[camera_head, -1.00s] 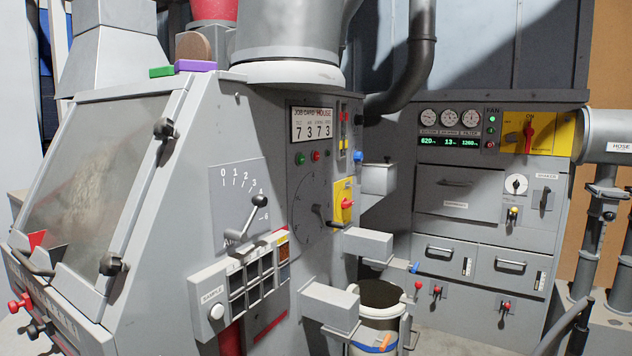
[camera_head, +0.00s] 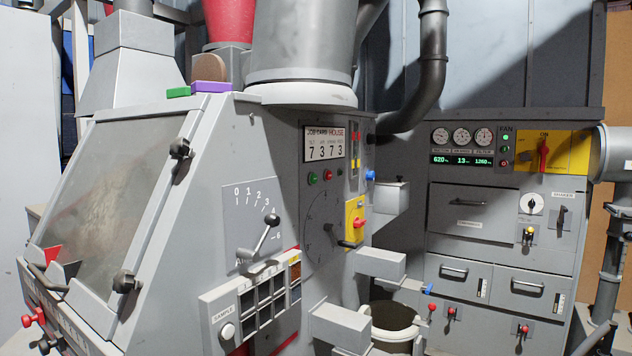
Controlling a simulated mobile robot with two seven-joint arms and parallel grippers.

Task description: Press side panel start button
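The machine's side panel (camera_head: 318,215) faces right, beside the sloped window. I see no readable label on either button, so I cannot tell which is start. A yellow plate with a red knob (camera_head: 359,223) is to their lower right, and a blue knob (camera_head: 370,175) is farther right. Neither of my grippers is in view.
A lever (camera_head: 267,232) stands out over a numbered scale left of the side panel. Below is a sample box (camera_head: 228,331) with a white button. Grey boxes (camera_head: 380,264) jut out above an open bin (camera_head: 393,317). A fan cabinet (camera_head: 500,220) stands at the back right.

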